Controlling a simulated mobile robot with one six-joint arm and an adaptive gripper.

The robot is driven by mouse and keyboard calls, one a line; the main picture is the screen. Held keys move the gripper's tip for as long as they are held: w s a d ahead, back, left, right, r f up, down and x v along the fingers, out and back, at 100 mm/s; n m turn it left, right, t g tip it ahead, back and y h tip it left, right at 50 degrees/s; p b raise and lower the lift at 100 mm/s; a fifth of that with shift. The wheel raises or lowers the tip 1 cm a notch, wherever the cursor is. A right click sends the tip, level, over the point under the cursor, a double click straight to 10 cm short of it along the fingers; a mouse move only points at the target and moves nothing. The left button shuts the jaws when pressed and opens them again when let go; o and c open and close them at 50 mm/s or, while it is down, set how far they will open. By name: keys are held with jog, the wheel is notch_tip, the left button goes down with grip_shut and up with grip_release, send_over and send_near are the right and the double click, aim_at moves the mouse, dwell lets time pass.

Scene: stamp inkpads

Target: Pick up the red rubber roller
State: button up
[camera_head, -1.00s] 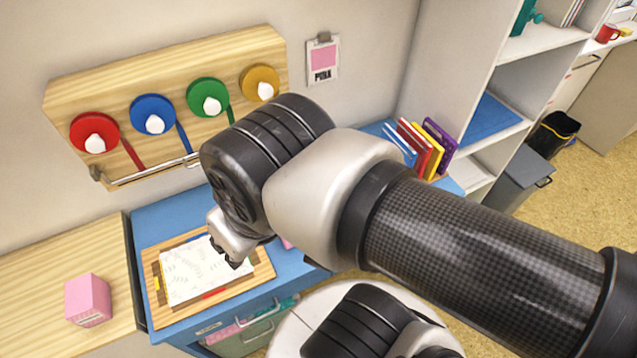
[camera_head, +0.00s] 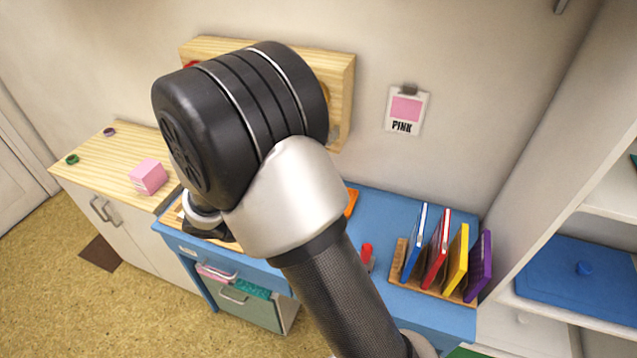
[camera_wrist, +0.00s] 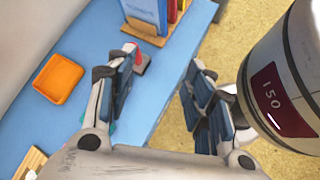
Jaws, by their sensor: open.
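A small red upright thing (camera_head: 366,252), perhaps the red rubber roller, stands on the blue desk (camera_head: 385,205), just right of my arm in the head view. In the wrist view, a red piece on a dark grey base (camera_wrist: 142,64) shows partly behind my left finger. The finger hides much of it, so I cannot be sure of its full shape. My gripper (camera_wrist: 163,62) is open and empty, with its fingers spread above the desk's edge. In the head view my arm hides the fingers.
An orange tray (camera_wrist: 58,78) lies on the desk to the left in the wrist view. A wooden rack of coloured upright pads (camera_head: 435,270) stands close right of the red thing. A pink block (camera_head: 148,177) sits on the wooden cabinet. Bare desk lies between tray and fingers.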

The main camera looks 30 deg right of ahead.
jog(key=w+f+n+t+h, duration=0.1)
jog(key=w+f+n+h, duration=0.15)
jog(key=f, duration=0.35)
jog(key=w+f+n+t+h, duration=0.1)
jog(key=f+n+h, duration=0.1)
jog(key=f+n, duration=0.3)
jog(key=shift+m, duration=0.65)
jog(key=b+x, duration=0.1)
jog(key=x, duration=0.5)
jog(key=b+x, duration=0.2)
jog(key=x, duration=0.4)
jog(key=f+b+x, duration=0.1)
jog(key=b+x, duration=0.1)
jog(key=x, duration=0.4)
jog(key=shift+s+a, duration=0.1)
jog(key=shift+a, duration=0.05)
grip_shut()
